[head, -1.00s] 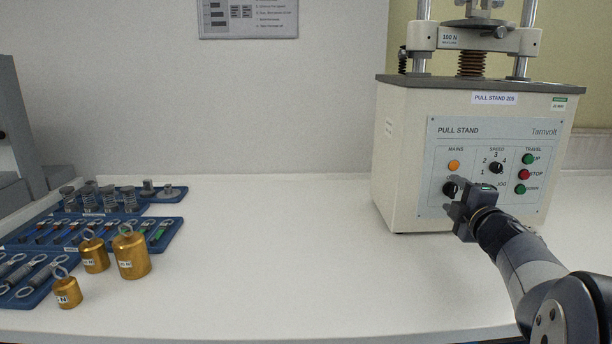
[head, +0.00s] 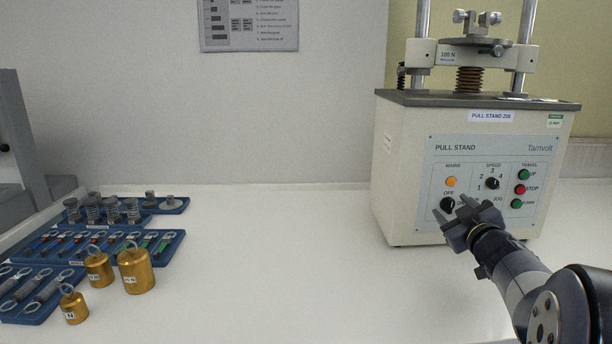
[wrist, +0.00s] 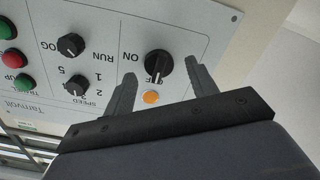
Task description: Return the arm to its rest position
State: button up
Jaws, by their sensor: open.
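My gripper (head: 454,212) is in front of the lower left of the pull stand's control panel (head: 478,158) in the head view. Its two fingers are spread and nothing is between them. In the wrist view my gripper (wrist: 158,85) has its open fingers toward the panel, which shows upside down. The black mains knob (wrist: 158,66) and the orange lamp (wrist: 150,97) appear between or just beyond the fingertips. I cannot tell whether a finger touches the panel.
The pull stand (head: 402,170) stands at the right of the white bench (head: 290,260). Brass weights (head: 136,272) and blue trays (head: 172,250) of springs and small parts are at the left. The middle of the bench is clear. A notice (head: 248,25) hangs on the wall.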

jog(key=m, duration=0.6)
jog(key=shift+d, duration=0.1)
jog(key=shift+s, duration=0.55)
